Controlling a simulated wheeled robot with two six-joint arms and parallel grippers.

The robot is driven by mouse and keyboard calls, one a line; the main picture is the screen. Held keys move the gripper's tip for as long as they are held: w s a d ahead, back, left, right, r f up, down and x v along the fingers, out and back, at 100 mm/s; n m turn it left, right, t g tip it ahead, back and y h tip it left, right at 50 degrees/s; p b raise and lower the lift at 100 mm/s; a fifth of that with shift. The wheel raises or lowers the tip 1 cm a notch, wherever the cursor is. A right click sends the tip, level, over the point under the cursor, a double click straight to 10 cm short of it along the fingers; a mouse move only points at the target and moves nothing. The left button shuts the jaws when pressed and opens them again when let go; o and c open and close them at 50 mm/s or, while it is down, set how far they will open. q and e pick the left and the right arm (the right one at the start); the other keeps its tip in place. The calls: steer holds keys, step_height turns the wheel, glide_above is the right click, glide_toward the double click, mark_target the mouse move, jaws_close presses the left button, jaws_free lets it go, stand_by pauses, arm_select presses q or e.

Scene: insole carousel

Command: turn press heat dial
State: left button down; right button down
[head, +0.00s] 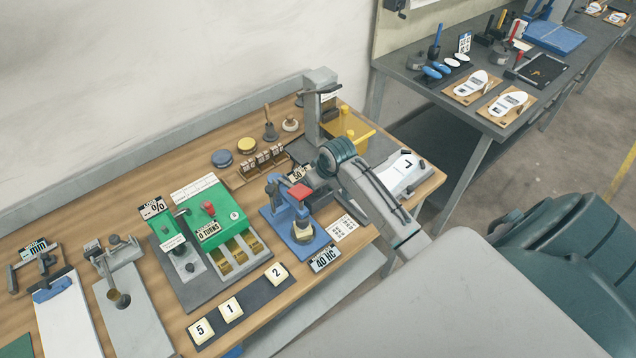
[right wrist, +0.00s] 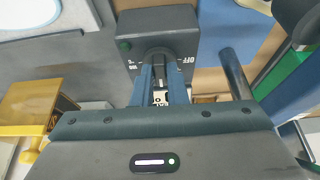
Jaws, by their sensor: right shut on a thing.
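The heat dial (right wrist: 157,57) sits on a dark grey control box (right wrist: 180,22) with an OFF mark to its right and a green button to its left. My right gripper (right wrist: 163,76) has its blue fingers shut on the dial, seen in the right wrist view. In the head view my right arm reaches in from the right, and the dial and fingertips are hidden behind the wrist. The press (head: 319,105) is a grey column with a lever, standing at the back of the bench. My left gripper is not in view.
A blue hand tool (head: 281,222) with a red part stands just left of my right wrist. A green counter box (head: 196,218) is farther left. Number tiles (head: 231,308) line the front edge.

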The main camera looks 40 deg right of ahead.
steer(key=c, duration=1.4)
jaws_free()
steer(key=shift+r, duration=0.1)
steer(key=shift+c, duration=0.2)
steer(key=shift+s+d+r+b, duration=0.1)
steer(key=shift+s+r+b, duration=0.15)
steer(key=shift+r, duration=0.25)
steer(key=b+v, duration=0.2)
steer(key=v, duration=0.7)
steer(key=shift+r+b, duration=0.35)
